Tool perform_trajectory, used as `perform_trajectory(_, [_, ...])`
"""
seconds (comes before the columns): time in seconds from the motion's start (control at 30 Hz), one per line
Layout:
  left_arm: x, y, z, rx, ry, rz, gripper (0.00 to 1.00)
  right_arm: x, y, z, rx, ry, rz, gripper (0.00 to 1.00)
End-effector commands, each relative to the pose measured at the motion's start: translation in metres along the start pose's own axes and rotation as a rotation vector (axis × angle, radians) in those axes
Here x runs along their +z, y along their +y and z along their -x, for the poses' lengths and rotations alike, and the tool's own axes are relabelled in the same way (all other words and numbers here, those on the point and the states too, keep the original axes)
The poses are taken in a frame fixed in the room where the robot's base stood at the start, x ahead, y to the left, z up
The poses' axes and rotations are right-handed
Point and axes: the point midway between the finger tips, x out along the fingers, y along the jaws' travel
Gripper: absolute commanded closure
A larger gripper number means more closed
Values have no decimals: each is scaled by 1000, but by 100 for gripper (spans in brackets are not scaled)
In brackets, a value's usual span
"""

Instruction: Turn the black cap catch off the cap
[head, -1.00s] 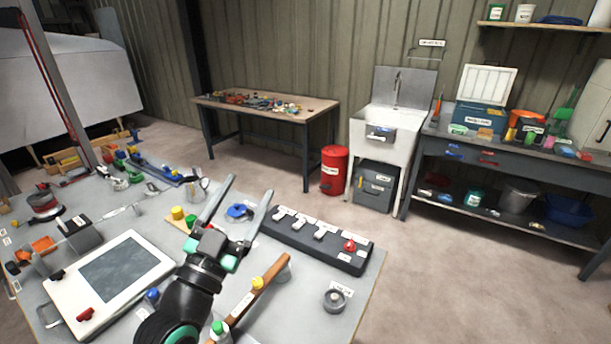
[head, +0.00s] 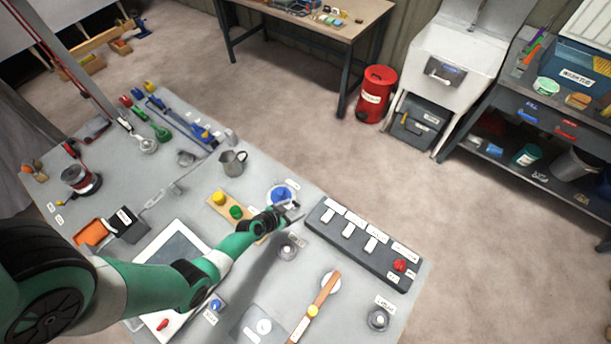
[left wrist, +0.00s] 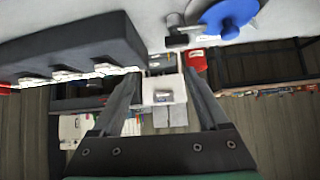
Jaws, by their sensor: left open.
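The blue cap (head: 281,193) sits on a pale round base on the bench, just behind my left gripper in the head view. In the left wrist view the blue cap (left wrist: 232,14) is at the top right, partly cut off by the frame edge. A small black piece, seemingly the catch (left wrist: 177,41), lies beside it there. I cannot make out the catch in the head view. My left gripper (head: 294,212) is close to the cap on its near side. In the left wrist view its two fingers (left wrist: 162,78) are apart with nothing between them. My right gripper is not in view.
A dark switch box (head: 360,245) with white levers and a red knob stands just right of the left gripper. A wooden strip with yellow and green knobs (head: 236,212) is to the left. A metal jug (head: 232,162) stands behind. A wooden-handled lever (head: 318,308) is nearer.

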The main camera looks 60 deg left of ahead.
Motion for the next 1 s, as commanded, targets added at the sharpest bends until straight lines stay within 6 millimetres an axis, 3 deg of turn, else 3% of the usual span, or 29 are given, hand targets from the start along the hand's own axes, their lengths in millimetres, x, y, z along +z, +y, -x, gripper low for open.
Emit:
perform_trajectory(0.03, [0,-5,20,-12,-26,19,22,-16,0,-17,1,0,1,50])
perform_trajectory(0.2, [10,-19,48,-46,-64,64,22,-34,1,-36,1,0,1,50])
perform_trajectory(0.47, [10,-26,49,-60,-65,77,22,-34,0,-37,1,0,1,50])
perform_trajectory(0.67, [14,-27,22,-59,-64,76,22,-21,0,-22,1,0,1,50])
perform_trajectory(1.0, [20,-31,-52,-60,-63,76,22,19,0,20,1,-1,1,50])
